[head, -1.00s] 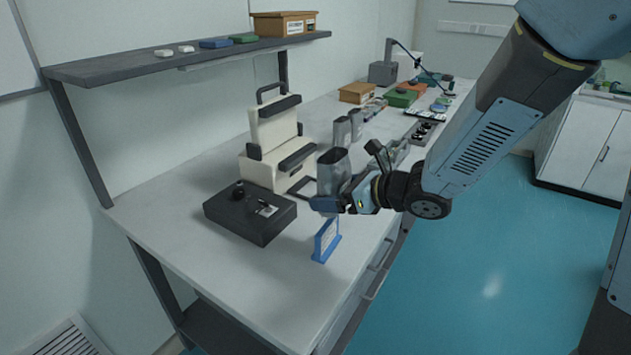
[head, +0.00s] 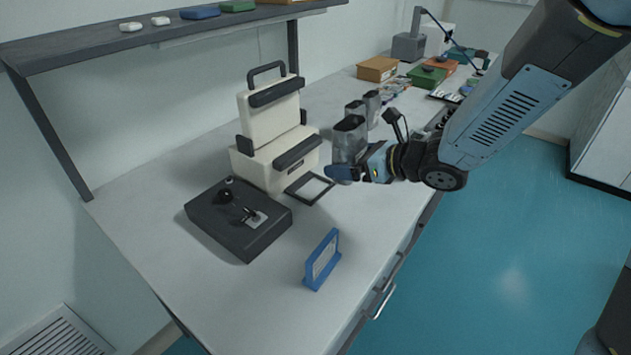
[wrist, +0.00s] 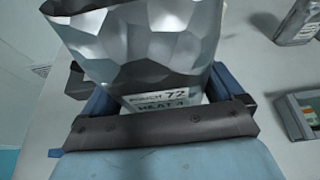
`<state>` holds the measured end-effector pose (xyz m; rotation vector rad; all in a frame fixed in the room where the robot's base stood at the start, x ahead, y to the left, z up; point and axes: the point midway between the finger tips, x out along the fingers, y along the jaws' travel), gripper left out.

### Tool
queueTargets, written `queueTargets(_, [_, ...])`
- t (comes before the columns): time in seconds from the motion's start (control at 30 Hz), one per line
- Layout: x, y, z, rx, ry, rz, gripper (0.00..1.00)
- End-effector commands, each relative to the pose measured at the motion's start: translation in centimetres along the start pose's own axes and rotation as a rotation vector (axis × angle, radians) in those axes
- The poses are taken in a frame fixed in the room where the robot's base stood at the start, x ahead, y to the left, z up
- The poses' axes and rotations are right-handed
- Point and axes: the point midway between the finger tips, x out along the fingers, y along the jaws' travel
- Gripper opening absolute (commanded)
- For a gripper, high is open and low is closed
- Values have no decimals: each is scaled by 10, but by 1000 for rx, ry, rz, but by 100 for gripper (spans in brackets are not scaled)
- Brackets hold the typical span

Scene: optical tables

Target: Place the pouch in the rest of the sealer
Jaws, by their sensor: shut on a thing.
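The pouch (head: 349,138) is silvery and dark at its open top, and stands upright in my gripper (head: 345,174). My gripper is shut on its lower part. In the wrist view the pouch (wrist: 140,45) fills the upper middle, with a label reading "72" and "HEAT" low on it between the fingers. The sealer (head: 275,135) is a cream machine with dark bars and a handle, left of the gripper. Its rest (head: 309,188), a dark square frame, sticks out at its front, just left of and below the gripper. The pouch is apart from the rest.
A black box with a knob and lever (head: 238,220) stands in front of the sealer. A blue stand with a card (head: 322,260) is near the table's front edge. Two more silvery pouches (head: 373,108) stand behind the held one. The white tabletop (head: 170,270) is clear at the near left.

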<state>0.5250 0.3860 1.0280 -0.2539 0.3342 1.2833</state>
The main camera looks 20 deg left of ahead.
Motion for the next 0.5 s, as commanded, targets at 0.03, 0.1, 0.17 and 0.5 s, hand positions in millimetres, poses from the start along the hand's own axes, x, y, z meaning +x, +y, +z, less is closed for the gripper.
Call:
queueTargets(0.03, [8,-2,-2,1,2,1,54])
queueTargets(0.1, [21,-6,-2,4,2,-3,54])
queueTargets(0.17, [32,-9,-4,3,3,-4,54])
queueTargets(0.5, [94,-25,-12,7,3,-10,54])
